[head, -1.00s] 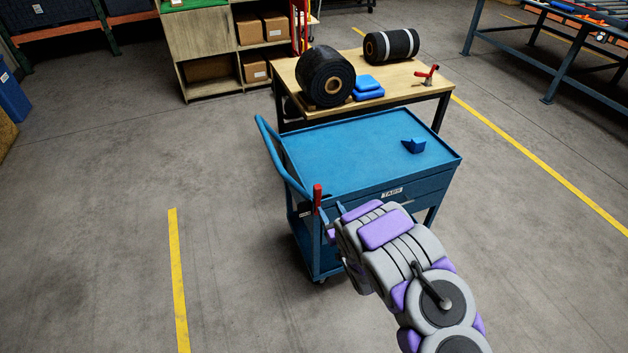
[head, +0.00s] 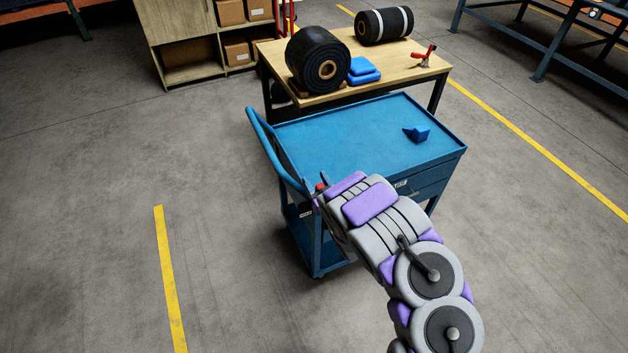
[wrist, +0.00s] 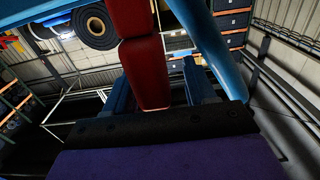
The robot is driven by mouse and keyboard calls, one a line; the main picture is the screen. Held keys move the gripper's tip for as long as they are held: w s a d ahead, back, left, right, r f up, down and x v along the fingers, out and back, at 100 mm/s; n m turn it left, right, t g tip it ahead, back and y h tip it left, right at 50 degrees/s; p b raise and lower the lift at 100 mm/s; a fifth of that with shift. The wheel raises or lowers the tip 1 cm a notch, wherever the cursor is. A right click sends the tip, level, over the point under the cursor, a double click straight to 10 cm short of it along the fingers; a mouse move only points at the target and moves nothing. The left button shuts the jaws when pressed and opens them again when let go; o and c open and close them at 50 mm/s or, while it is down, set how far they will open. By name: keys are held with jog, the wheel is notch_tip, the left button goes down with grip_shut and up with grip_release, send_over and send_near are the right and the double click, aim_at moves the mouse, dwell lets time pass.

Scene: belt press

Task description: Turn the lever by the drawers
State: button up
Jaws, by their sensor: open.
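The red lever (head: 320,187) stands at the left front corner of the blue cart (head: 345,140), beside the drawers (head: 433,187). Only its top shows in the head view; my arm hides the rest. In the wrist view the lever (wrist: 146,70) is large and close, reaching down between the two blue fingers. My gripper (wrist: 163,92) is open around it, with a finger on either side. I cannot tell whether either finger touches it. My arm covers much of the drawer fronts.
A blue wedge (head: 416,134) lies on the cart top. The cart's handle (head: 272,145) rises at its left. Behind stands a wooden-topped table (head: 398,76) with black rolls and a red-handled clamp (head: 427,55). The floor left of the cart is clear.

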jog(key=shift+d, duration=0.45)
jog(key=shift+c, duration=1.9)
jog(key=shift+a, duration=0.35)
jog(key=c, duration=0.6)
jog(key=shift+d, duration=0.1)
grip_shut()
jog(key=shift+s+a+f+n, duration=0.1)
jog(key=shift+s+a+n, duration=0.35)
jog(key=shift+a+n, duration=0.35)
